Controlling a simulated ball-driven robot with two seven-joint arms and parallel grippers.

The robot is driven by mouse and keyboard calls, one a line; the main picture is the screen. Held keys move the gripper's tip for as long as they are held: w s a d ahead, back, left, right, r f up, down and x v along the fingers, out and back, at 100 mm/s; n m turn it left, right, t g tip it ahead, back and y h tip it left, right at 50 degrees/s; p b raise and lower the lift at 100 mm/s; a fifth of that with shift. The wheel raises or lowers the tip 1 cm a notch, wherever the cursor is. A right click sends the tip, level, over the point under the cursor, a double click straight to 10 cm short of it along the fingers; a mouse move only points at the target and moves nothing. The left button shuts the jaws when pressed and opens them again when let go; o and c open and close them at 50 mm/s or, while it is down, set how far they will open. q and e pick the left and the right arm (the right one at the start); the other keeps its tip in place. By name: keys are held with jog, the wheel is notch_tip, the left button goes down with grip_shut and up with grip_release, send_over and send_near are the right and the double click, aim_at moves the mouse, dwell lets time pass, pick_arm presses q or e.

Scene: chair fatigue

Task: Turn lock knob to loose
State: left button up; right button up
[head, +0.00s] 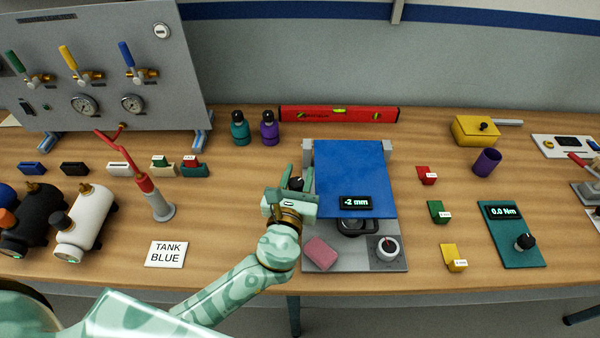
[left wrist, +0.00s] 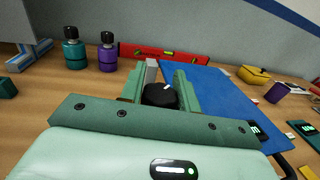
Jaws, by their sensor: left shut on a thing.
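A black knob with a white mark (left wrist: 160,95) sits between the fingers of my left gripper (head: 295,180), at the left edge of the blue plate. The gripper is shut on this knob, and its fingers hide the knob's sides. In the head view the knob (head: 296,185) is mostly covered by the gripper. The blue plate (head: 352,172) lies on a grey base and carries a display reading -2 mm (head: 356,203). No loose or tight marking can be read at the knob. My right gripper is not in view.
A round dial knob (head: 388,247) and a pink block (head: 320,253) sit on the base's front. Red, green and yellow blocks (head: 438,212) stand to the right, beside a teal torque box (head: 512,235). A red level (head: 340,113) and two bottles (head: 240,128) are behind.

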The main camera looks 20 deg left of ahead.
pick_arm(q)
jog(key=shift+a+n+g+y, duration=0.15)
jog(key=shift+n+g+y, duration=0.25)
jog(key=shift+n+y, duration=1.1)
jog(key=shift+r+y, duration=0.1)
jog(key=shift+y, duration=0.5)
jog(key=o, duration=0.9)
jog(key=shift+o, duration=0.4)
jog(key=shift+a, duration=0.1)
